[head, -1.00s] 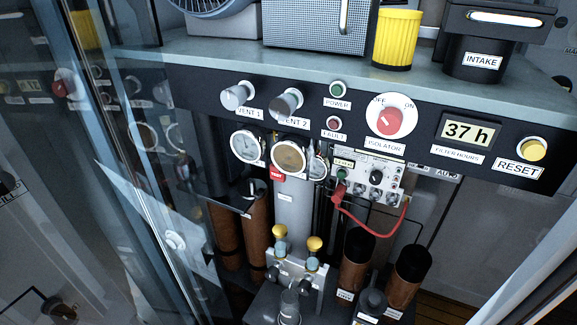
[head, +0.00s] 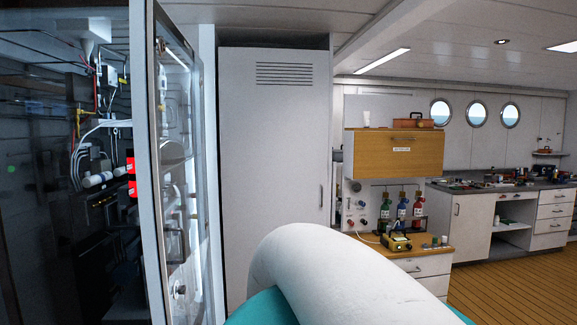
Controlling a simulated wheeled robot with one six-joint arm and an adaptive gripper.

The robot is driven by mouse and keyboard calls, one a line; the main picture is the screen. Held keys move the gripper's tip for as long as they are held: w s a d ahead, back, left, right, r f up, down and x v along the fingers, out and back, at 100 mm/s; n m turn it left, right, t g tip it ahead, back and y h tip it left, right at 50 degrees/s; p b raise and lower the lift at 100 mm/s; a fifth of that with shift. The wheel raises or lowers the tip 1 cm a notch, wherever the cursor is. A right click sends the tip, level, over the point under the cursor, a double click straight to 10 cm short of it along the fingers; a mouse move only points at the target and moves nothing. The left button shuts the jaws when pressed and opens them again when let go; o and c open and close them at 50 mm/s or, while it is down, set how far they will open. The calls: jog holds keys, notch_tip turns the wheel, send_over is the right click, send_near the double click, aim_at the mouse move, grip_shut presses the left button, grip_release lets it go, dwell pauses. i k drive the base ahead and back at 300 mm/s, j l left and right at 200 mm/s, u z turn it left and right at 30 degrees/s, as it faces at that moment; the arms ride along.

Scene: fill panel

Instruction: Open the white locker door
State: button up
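The white locker door (head: 272,170) stands upright near the middle of the head view. It looks closed, with vent slots (head: 284,75) near its top and a small vertical handle (head: 321,196) on its right side. A dark gap shows above the door. My own white and teal arm link covers the bottom centre and hides the door's lower right part. My gripper is not in view, so I cannot see what it holds.
A glass-fronted cabinet (head: 145,150) with wiring inside stands on the left, close to the locker. Right of the locker is a wooden cabinet (head: 394,150) above a counter with bottles (head: 402,207). A workbench (head: 500,200) lies further right. Wooden floor (head: 500,278) is free at the lower right.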

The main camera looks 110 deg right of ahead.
aim_at(273, 103)
jog(key=z, duration=3)
